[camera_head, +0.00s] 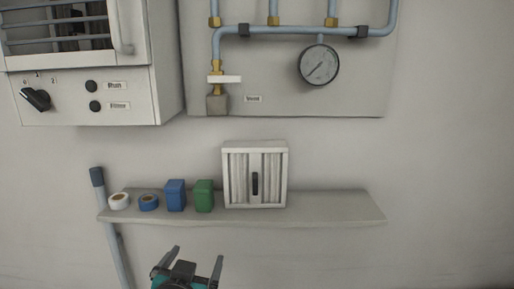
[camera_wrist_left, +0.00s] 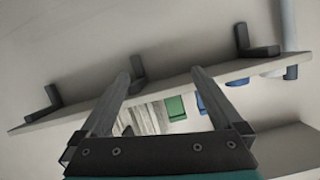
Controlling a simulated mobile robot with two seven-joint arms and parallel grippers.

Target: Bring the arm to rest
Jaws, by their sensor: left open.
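My left gripper (camera_head: 187,265) is at the bottom of the head view, below the wall shelf (camera_head: 320,206). Its two fingers are spread apart with nothing visible between them. In the left wrist view the open fingers of the left gripper (camera_wrist_left: 160,85) point toward the shelf (camera_wrist_left: 85,99), which crosses the picture at a tilt with its brackets showing. The right gripper is in neither view.
On the shelf stand a white roll (camera_head: 119,201), a blue roll (camera_head: 148,202), a blue box (camera_head: 175,195), a green box (camera_head: 204,196) and a pale cabinet (camera_head: 238,149). A control box (camera_head: 135,100) and a pipe panel with a gauge (camera_head: 319,65) hang above.

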